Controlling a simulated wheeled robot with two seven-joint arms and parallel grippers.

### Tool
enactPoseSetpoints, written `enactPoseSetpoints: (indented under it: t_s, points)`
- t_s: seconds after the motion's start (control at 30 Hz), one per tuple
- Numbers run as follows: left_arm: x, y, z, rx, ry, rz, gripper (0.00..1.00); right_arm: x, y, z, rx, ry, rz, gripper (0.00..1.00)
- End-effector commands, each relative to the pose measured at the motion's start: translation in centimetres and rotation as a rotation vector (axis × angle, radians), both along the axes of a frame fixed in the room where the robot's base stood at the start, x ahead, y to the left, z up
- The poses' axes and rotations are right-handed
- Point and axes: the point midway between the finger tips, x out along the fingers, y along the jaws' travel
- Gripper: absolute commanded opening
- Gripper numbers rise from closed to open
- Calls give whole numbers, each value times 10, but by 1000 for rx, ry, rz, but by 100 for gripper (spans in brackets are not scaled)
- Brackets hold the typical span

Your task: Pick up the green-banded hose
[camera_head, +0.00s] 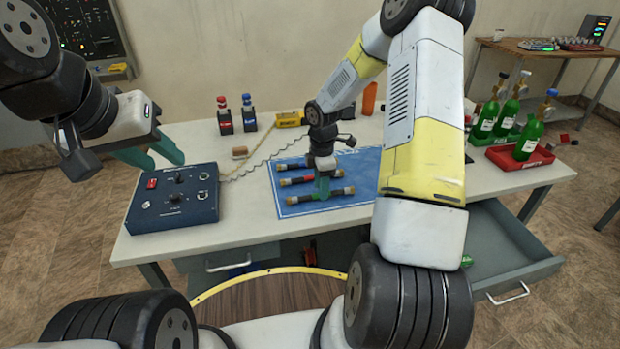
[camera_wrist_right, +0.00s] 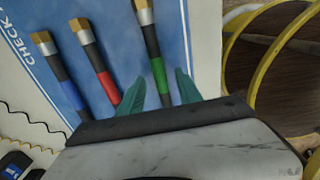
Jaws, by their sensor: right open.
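The green-banded hose (camera_head: 300,198) lies on the blue mat (camera_head: 365,165), nearest the table's front edge. It is black with brass ends, and my right gripper hides its middle in the head view. My right gripper (camera_head: 322,190) is open right over it. In the right wrist view the hose (camera_wrist_right: 157,68) runs between the two spread teal fingers (camera_wrist_right: 162,78); I cannot tell if they touch it. The red-banded hose (camera_wrist_right: 103,80) lies just outside the left finger there, and the blue-banded hose (camera_wrist_right: 62,78) lies further left. My left gripper (camera_head: 167,162) is open and empty, above the table's left.
A blue control box (camera_head: 175,200) with knobs stands at the table's left. Two small bottles (camera_head: 236,114) and a yellow device (camera_head: 291,118) with a coiled cord are at the back. A drawer (camera_head: 515,245) hangs open below.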

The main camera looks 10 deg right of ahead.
Motion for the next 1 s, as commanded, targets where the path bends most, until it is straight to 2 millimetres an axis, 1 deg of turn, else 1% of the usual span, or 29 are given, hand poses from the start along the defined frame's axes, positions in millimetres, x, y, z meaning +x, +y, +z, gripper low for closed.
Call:
enactPoseSetpoints:
  t_s: [0.03, 0.13, 0.4, 0.47, 0.6, 0.63, 1.0]
  points:
    - [0, 0, 0, 0, 0, 0, 36, 0, 0, -8, 0, 2, 0, 42]
    - [0, 0, 0, 0, 0, 0, 36, 0, 0, -16, 0, 0, 0, 42]
    - [0, 0, 0, 0, 0, 0, 36, 1, 0, -19, -1, -1, -1, 42]
    - [0, 0, 0, 0, 0, 0, 36, 1, 0, -19, -1, -1, -1, 30]
    - [0, 0, 0, 0, 0, 0, 36, 1, 0, -18, -1, -1, -2, 2]
    - [0, 0, 0, 0, 0, 0, 36, 1, 0, -18, -1, -1, -2, 0]
    - [0, 0, 0, 0, 0, 0, 36, 1, 0, -18, -1, -2, -2, 0]
